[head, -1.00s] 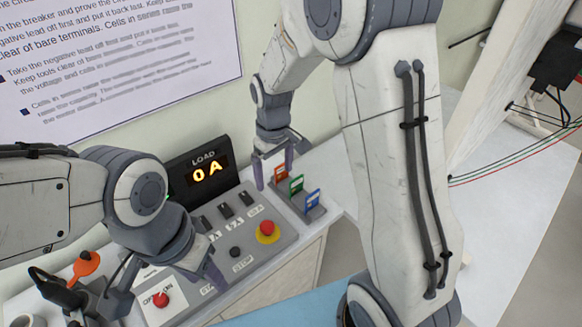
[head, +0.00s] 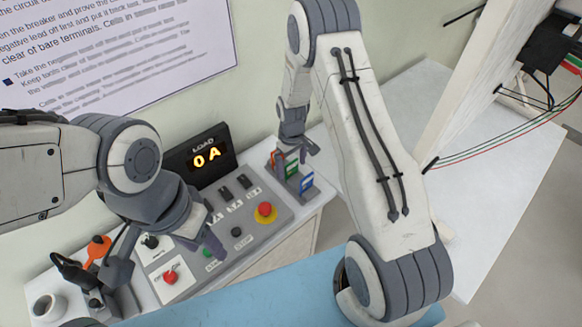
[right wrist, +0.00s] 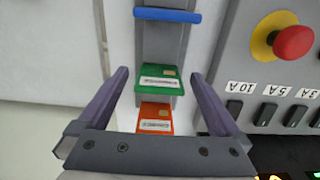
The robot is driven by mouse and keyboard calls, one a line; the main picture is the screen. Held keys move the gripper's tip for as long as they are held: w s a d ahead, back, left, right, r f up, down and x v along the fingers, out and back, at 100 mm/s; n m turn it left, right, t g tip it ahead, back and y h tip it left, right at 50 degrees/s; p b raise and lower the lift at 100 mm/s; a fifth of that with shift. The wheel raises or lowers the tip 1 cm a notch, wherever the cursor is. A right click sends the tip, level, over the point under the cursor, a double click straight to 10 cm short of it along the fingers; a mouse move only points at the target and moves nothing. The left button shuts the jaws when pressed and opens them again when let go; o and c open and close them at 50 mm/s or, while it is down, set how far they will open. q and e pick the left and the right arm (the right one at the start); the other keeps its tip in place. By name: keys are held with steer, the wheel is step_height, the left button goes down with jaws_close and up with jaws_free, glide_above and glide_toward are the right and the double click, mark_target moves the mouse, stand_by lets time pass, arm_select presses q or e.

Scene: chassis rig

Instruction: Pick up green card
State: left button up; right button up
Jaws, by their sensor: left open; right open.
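The green card (head: 292,169) stands upright in a grey card rack, between the orange card (head: 275,158) and the blue card (head: 306,184). My right gripper (head: 296,153) is over the rack, pointing down and open. In the right wrist view, the green card (right wrist: 158,79) lies between the open fingertips (right wrist: 160,76), with a gap on each side. The orange card (right wrist: 155,117) is nearer the palm and the blue card (right wrist: 167,16) is farther off. My left gripper (head: 165,258) is open and empty over the left part of the control panel.
The grey control panel (head: 250,232) with switches and a red emergency button (head: 265,210) is beside the rack. A load display (head: 203,157) reads 0 A. An orange-handled item (head: 98,246) and a white cup (head: 46,306) are at the lower left.

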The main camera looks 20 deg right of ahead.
steer(key=shift+f, duration=1.1)
steer(key=c, duration=1.3)
steer(key=shift+c, duration=0.3)
steer(key=shift+r, duration=0.1)
